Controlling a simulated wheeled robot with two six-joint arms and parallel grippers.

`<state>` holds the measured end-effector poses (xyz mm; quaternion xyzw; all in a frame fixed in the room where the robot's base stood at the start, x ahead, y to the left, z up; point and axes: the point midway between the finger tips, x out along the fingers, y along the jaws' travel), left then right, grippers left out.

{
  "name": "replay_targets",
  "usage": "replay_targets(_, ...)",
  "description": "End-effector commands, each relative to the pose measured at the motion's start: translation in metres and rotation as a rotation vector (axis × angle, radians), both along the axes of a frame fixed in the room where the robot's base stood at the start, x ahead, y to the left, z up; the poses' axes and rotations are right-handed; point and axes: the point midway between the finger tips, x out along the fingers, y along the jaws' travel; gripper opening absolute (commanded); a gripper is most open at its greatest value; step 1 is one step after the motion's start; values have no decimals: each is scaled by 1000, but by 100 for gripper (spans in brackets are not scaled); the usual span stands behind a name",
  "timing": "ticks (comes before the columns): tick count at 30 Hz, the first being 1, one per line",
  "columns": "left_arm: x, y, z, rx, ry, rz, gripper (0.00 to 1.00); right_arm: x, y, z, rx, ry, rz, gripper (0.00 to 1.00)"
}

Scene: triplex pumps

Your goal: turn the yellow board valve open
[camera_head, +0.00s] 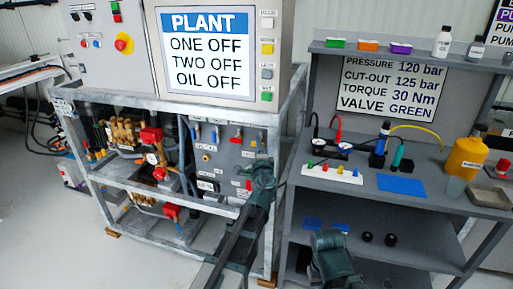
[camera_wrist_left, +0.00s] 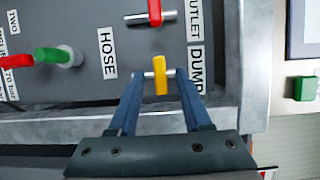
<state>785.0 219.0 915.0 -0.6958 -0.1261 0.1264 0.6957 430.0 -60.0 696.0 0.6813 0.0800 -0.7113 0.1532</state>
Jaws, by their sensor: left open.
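The yellow board valve (camera_wrist_left: 160,76) shows in the left wrist view as a short yellow lever on a metal stub, beside the DUMP label on the grey board (camera_wrist_left: 85,95). My left gripper (camera_wrist_left: 160,84) is open, with one blue finger on each side of the lever; the fingers look apart from it, though exact contact is hard to tell. In the head view my left gripper (camera_head: 263,172) is at the lower right of the valve board (camera_head: 228,158) and hides the yellow lever. My right gripper (camera_head: 331,243) is low before the shelf, its jaws unclear.
A red lever (camera_wrist_left: 155,12) and a green lever (camera_wrist_left: 55,56) are on the same board near my fingers. The galvanised frame (camera_wrist_left: 60,128) runs close below them. The grey shelf unit (camera_head: 420,205) with bottles and leads stands to the right.

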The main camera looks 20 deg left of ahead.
Motion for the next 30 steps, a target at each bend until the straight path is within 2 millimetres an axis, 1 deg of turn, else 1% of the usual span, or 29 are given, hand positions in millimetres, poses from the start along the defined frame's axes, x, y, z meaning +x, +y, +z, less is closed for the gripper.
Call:
replay_targets(5,0,0,0,0,0,0,49,0,0,0,0,0,0,0)
replay_targets(8,0,0,0,0,0,0,33,0,0,0,0,0,0,0)
replay_targets(12,0,0,0,0,0,0,7,0,0,0,0,0,0,0)
replay_targets(13,0,0,0,0,0,0,2,0,0,0,0,0,0,0)
replay_targets(14,0,0,0,0,0,0,0,0,0,0,0,0,0,0)
replay_targets(23,-1,0,0,-4,0,-1,0,0,0,1,0,0,0,0)
replay_targets(30,-1,0,3,-76,3,-1,0,0,0,9,0,0,0,0)
